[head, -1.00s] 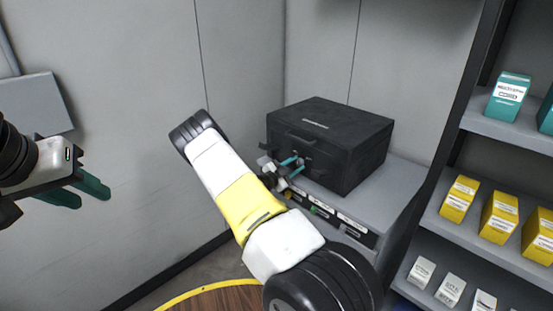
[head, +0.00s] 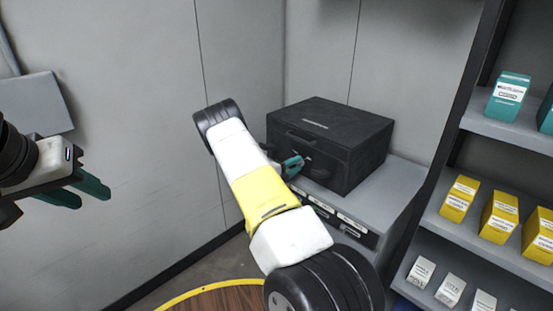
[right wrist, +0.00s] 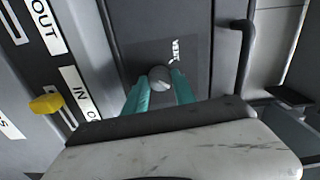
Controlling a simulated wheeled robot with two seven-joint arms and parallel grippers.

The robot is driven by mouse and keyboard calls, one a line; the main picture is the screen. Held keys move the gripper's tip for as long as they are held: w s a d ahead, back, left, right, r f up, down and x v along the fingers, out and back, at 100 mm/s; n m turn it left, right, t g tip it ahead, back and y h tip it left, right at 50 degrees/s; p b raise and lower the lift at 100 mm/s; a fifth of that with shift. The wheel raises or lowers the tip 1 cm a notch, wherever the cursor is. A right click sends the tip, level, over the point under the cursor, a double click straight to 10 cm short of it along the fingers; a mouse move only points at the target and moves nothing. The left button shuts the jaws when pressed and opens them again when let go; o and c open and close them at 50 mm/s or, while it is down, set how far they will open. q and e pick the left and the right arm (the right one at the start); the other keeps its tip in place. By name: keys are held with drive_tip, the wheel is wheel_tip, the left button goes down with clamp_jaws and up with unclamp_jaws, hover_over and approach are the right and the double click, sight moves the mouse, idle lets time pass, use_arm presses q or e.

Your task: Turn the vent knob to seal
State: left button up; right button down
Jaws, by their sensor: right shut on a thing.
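The vent knob (right wrist: 159,76) is a small round grey knob on the front of a black case, beside a "VENT" label (right wrist: 176,50) in the right wrist view. My right gripper (right wrist: 158,90) has its teal fingers on either side of the knob and is shut on it. In the head view the right gripper (head: 291,165) reaches the front of the black case (head: 345,135), mostly hidden behind my right arm. My left gripper (head: 92,190) is at the far left, away from the case, with its teal fingers apart and nothing between them.
The case stands on a grey cabinet (head: 395,190) with labelled slots on its front. A yellow tab (right wrist: 46,103) sticks out near the labels. A dark handle (right wrist: 245,50) is close to the knob. Shelves (head: 450,215) with boxes stand at the right.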

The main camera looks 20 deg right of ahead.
drive_tip(key=shift+a+m, duration=0.1)
drive_tip(key=shift+m, duration=0.4)
drive_tip(key=c, duration=1)
unclamp_jaws()
drive_tip(key=v, duration=0.7)
drive_tip(key=shift+s+a, duration=0.15)
drive_tip(key=shift+a, duration=0.2)
